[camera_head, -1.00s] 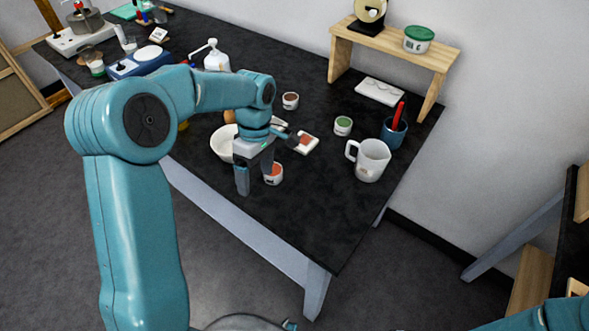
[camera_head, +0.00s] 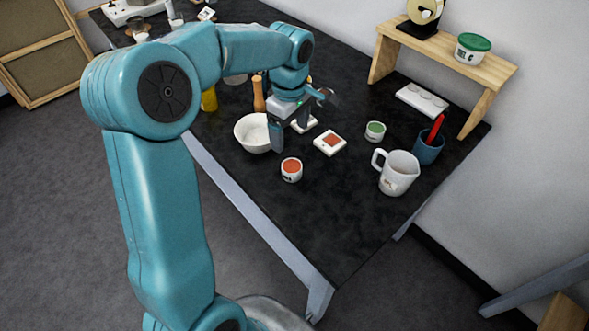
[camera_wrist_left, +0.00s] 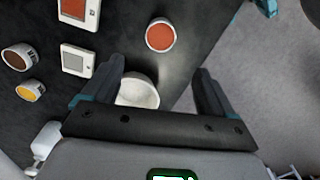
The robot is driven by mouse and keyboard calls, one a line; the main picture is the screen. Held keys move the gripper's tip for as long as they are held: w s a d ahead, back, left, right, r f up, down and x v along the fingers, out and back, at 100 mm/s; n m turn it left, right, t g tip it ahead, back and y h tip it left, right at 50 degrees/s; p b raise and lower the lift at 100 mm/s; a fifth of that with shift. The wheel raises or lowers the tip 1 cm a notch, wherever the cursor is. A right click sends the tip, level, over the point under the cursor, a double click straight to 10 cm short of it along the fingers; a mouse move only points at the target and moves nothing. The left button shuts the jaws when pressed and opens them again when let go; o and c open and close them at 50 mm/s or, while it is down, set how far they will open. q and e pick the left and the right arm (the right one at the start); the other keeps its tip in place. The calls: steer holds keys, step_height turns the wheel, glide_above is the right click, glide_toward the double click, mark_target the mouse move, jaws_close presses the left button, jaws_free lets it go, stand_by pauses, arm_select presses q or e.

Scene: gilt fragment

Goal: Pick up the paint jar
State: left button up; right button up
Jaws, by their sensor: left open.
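A small white jar of orange paint (camera_head: 291,170) stands upright on the black table, near its front edge. It also shows in the left wrist view (camera_wrist_left: 160,36), beyond the fingertips and apart from them. A jar of green paint (camera_head: 375,131) stands farther right. In the left wrist view, a brown-filled jar (camera_wrist_left: 19,57) and a yellow-filled jar (camera_wrist_left: 30,91) stand at the left. My left gripper (camera_head: 290,131) is open and empty, beside the white bowl and behind the orange jar. In the left wrist view its fingers (camera_wrist_left: 158,84) are spread apart. My right gripper is out of view.
A white bowl (camera_head: 253,133) shows beside my left gripper. A swatch tile (camera_head: 331,143) lies behind the orange jar. A white mug (camera_head: 398,174) and a blue cup (camera_head: 428,148) stand right. A wooden shelf (camera_head: 450,52) is behind. The table's front corner is clear.

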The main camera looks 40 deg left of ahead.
arm_select(q)
glide_above(292, 166)
steer(key=f, duration=0.7)
steer(key=shift+s+a, duration=0.15)
steer(key=shift+a, duration=0.15)
steer(key=shift+w+d+f, duration=0.15)
steer(key=shift+w+f, duration=0.05)
steer(key=shift+f, duration=0.5)
steer(key=f, duration=0.2)
steer(key=f+p, duration=0.1)
steer(key=f, duration=0.1)
steer(key=shift+s+f, duration=0.2)
steer(key=shift+f, duration=0.05)
steer(key=shift+w+f, duration=0.2)
steer(key=shift+s+r, duration=0.1)
steer(key=c, duration=1.1)
steer(key=shift+c, duration=1.2)
